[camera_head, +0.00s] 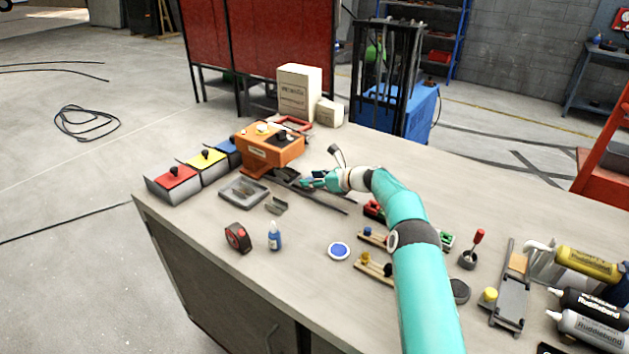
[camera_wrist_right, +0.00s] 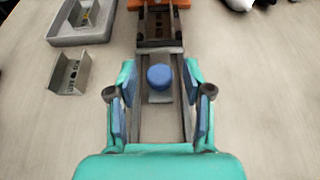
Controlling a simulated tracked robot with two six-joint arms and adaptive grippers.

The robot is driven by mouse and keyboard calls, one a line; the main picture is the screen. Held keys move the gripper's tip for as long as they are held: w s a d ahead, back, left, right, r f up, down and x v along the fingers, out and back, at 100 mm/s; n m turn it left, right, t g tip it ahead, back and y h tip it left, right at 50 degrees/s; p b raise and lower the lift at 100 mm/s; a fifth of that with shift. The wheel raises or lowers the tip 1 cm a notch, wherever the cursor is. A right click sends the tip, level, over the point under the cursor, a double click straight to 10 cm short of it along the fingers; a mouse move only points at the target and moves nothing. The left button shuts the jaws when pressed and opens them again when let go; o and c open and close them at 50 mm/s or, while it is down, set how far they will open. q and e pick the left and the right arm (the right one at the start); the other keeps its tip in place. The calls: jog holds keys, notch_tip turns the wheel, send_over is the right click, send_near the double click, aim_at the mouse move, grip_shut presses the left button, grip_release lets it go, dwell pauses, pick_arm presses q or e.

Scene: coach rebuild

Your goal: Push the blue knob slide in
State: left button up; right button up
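The blue knob (camera_wrist_right: 159,77) is a short round cylinder on a grey slide plate between two dark rails (camera_wrist_right: 186,125). In the right wrist view the rails run up to an orange housing (camera_wrist_right: 183,4), which is the orange machine (camera_head: 272,149) in the head view. My right gripper (camera_wrist_right: 159,78) is open, with one finger on each side of the knob and a visible gap to it. In the head view my right gripper (camera_head: 313,181) is over the rails, and the knob cannot be made out there. My left gripper is not in view.
A grey tray (camera_head: 244,194) and a small metal bracket (camera_head: 277,206) lie left of the rails. Bins with red (camera_head: 176,176) and yellow lids, a tape measure (camera_head: 237,238) and a blue bottle (camera_head: 274,237) stand further left. Boxes (camera_head: 299,94) stand behind; knobbed wooden pieces lie right.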

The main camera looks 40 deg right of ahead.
jog(key=shift+s+d, duration=0.1)
jog(key=shift+s, duration=0.2)
jog(key=v, duration=1.1)
jog(key=shift+s+r, duration=0.15)
jog(key=shift+s, duration=0.1)
